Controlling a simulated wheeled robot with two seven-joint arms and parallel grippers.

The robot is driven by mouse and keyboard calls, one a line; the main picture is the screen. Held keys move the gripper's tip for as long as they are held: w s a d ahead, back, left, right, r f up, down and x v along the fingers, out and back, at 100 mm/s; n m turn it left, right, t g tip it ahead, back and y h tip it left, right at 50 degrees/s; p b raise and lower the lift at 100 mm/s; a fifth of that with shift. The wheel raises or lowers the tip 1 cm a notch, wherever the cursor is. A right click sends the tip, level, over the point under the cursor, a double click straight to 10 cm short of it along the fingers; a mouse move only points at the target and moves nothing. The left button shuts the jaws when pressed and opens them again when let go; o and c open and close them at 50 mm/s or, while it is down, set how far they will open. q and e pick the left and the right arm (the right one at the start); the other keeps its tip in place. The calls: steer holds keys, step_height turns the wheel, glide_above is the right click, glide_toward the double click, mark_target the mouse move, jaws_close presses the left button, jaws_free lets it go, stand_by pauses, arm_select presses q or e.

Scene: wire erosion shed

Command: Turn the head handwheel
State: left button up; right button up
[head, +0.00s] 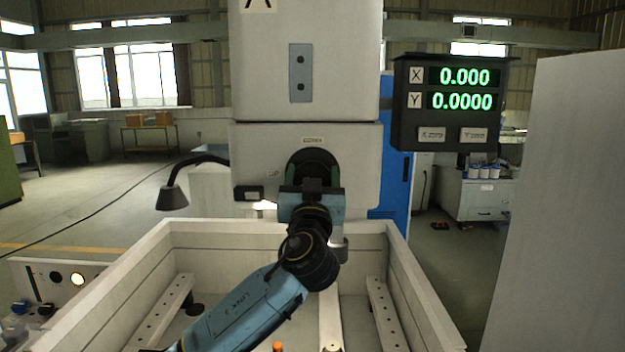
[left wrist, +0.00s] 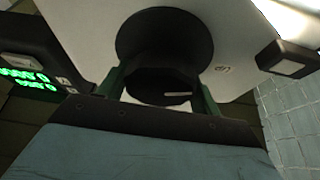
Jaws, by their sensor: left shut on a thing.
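The head handwheel (head: 311,157) is a dark round wheel on the front of the light grey machine head (head: 255,150), under a small label. It is mostly hidden behind my left gripper in the head view. My left gripper (head: 312,178) reaches up to it from below and is shut on it. In the left wrist view the black handwheel (left wrist: 163,82) sits between the two green fingers of my left gripper (left wrist: 160,88), with a short pale mark on its face. A wide dark round part lies behind it. My right gripper is not in view.
A black lamp (head: 172,196) hangs at the left. A pale open tank (head: 190,232) with drilled rails surrounds my arm below.

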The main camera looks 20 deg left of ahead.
arm_select(q)
steer(key=shift+f+m+h, duration=0.1)
steer(key=shift+m+h, duration=0.3)
steer(key=shift+m, duration=0.5)
steer(key=shift+m+h, duration=0.4)
steer(key=shift+m, duration=0.1)
steer(key=shift+m+h+p, duration=0.8)
steer(key=shift+m+h, duration=0.3)
steer(key=shift+m, duration=1.2)
steer(key=shift+d, duration=0.1)
steer(key=o, duration=1)
